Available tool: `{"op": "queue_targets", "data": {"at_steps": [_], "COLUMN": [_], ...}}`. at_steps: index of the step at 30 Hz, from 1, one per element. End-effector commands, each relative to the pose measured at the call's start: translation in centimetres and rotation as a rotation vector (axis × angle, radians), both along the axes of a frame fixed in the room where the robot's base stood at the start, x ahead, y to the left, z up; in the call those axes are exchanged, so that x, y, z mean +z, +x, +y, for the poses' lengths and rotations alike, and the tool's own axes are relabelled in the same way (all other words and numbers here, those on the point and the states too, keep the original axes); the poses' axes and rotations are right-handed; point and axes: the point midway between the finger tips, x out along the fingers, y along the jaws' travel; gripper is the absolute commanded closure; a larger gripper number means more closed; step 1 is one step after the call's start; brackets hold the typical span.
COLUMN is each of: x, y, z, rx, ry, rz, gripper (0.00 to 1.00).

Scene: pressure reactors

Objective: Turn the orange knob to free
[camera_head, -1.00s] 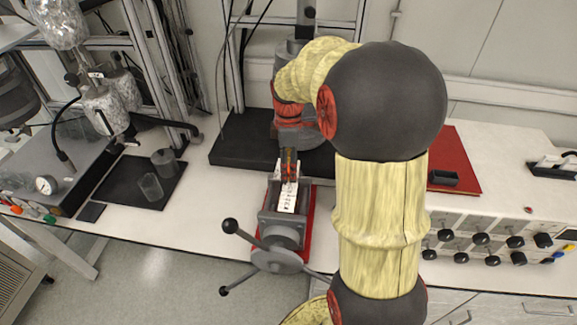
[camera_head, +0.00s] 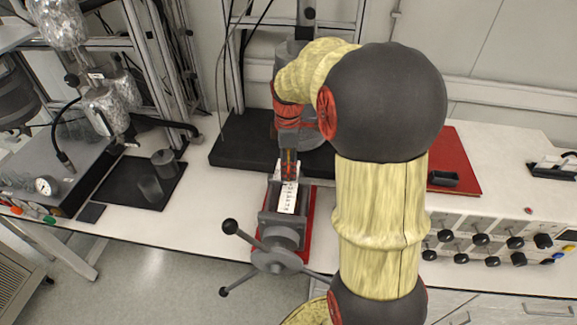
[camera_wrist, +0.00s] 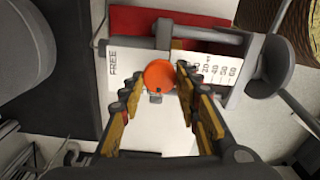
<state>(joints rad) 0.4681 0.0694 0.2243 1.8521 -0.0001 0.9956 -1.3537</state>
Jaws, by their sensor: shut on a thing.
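The orange knob (camera_wrist: 159,76) sits between my gripper's two fingers in the wrist view. It stands over a white scale plate (camera_wrist: 122,69) with the word FREE at its left end and numbers at its right end. The knob is between the two, with the numbers close on its right. My gripper (camera_wrist: 157,82) is shut on the knob. In the head view my gripper (camera_head: 288,164) reaches down onto the back of the grey vise-like device (camera_head: 282,230), where the white plate (camera_head: 287,198) shows below the fingers.
The device has a handwheel with black ball-ended spokes (camera_head: 229,226) at the table's front edge. A black mat (camera_head: 115,185) with small vessels lies left. A red mat (camera_head: 456,150) and a panel of black knobs (camera_head: 480,238) are right. White tabletop left of the device is clear.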

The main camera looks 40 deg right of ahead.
Motion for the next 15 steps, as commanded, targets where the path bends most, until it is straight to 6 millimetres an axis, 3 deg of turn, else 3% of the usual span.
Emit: {"op": "queue_targets", "data": {"at_steps": [8,15], "x": [0.07,0.17], "y": [-0.01,0.01], "z": [0.01,-0.02], "rx": [-0.042,-0.184], "ry": [0.001,0.001], "rz": [0.001,0.002], "gripper": [0.93,0.93]}}
